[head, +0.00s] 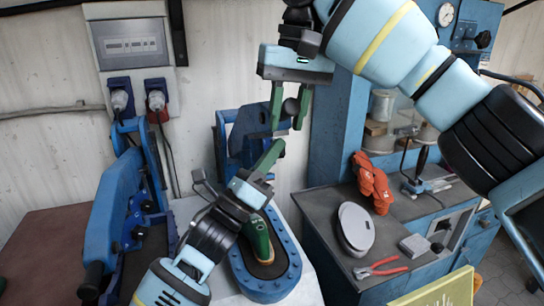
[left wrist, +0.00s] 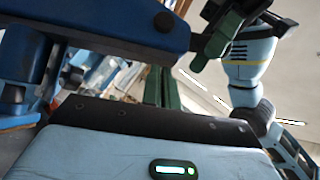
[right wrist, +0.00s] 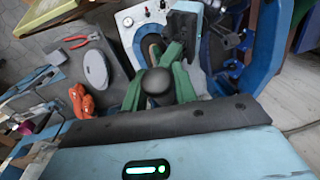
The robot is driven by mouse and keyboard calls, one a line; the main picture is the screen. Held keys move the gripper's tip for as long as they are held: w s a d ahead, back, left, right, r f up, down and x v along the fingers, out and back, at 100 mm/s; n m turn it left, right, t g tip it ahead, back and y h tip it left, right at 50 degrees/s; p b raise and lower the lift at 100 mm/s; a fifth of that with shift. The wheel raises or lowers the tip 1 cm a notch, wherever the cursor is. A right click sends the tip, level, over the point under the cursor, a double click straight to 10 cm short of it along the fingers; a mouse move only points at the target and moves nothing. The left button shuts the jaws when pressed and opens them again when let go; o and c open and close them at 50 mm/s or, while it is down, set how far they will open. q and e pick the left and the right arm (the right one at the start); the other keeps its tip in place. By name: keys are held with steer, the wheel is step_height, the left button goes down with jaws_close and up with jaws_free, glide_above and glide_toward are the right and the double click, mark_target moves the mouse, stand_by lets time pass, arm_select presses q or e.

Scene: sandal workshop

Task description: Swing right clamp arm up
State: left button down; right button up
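The right clamp arm (head: 245,130) is a blue bar behind my grippers; its black ball knob (head: 290,107) is raised well above the bench. My right gripper (head: 290,108) is shut on this knob, with a green finger on each side. The right wrist view shows the knob (right wrist: 157,85) between the fingers. The bar (left wrist: 100,20) crosses the top of the left wrist view. My left gripper (head: 270,155) is just below the knob; its fingers look closed together with nothing seen between them. A green sandal form (head: 258,238) sits in the blue oval base (head: 262,288), partly hidden by my left arm.
The left clamp (head: 112,210), blue with a black knob, stands at left. On the right bench are orange gloves (head: 372,183), a pale oval plate (head: 356,228), a grey block (head: 415,246) and red pliers (head: 380,268). A wall box (head: 130,43) hangs behind.

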steer(key=shift+o, duration=1.1)
steer(key=shift+d+f, duration=0.1)
steer(key=shift+f, duration=0.1)
steer(key=shift+o, duration=0.7)
steer(key=shift+d+r, duration=0.1)
steer(key=shift+d, duration=0.05)
arm_select(q)
steer(key=shift+r, duration=0.55)
arm_select(e)
steer(key=shift+r, duration=0.25)
arm_select(q)
steer(key=shift+f, duration=0.2)
arm_select(e)
steer(key=shift+d+r, duration=0.25)
steer(key=shift+r, duration=1.5)
steer(key=shift+d+r, duration=0.2)
steer(key=shift+r, duration=1.55)
steer(key=shift+w, duration=0.1)
